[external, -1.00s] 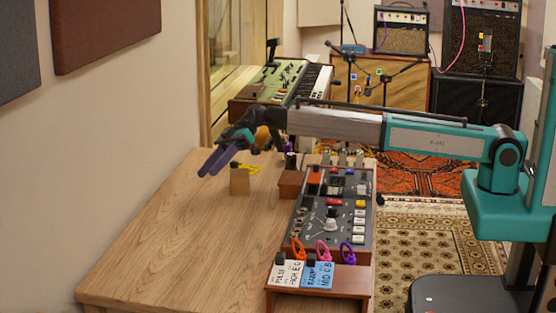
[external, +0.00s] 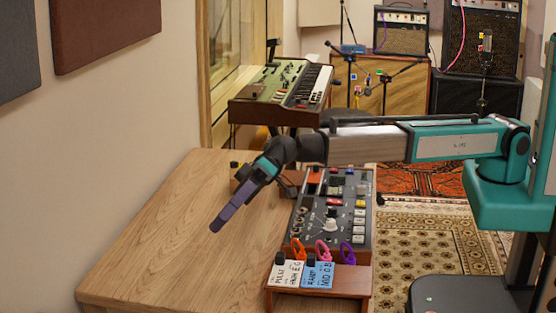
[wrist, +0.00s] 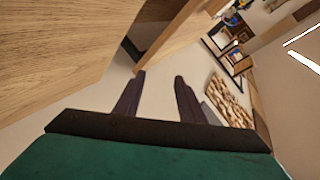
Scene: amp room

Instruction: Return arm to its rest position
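My gripper (external: 216,226) is over the wooden table (external: 150,245) in the external view, left of the control panel, with its purple fingers angled down and to the left. In the wrist view its two dark purple fingers (wrist: 158,78) stand apart with nothing between them, so it is open and empty. My teal and grey arm reaches in from the right, above the control panel.
The control panel (external: 332,215) with knobs and buttons stands on the table's right side. In front of it a small wooden stand (external: 345,285) holds labelled cards and coloured clips. A green keyboard (external: 272,82) stands behind. The table's left part is clear.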

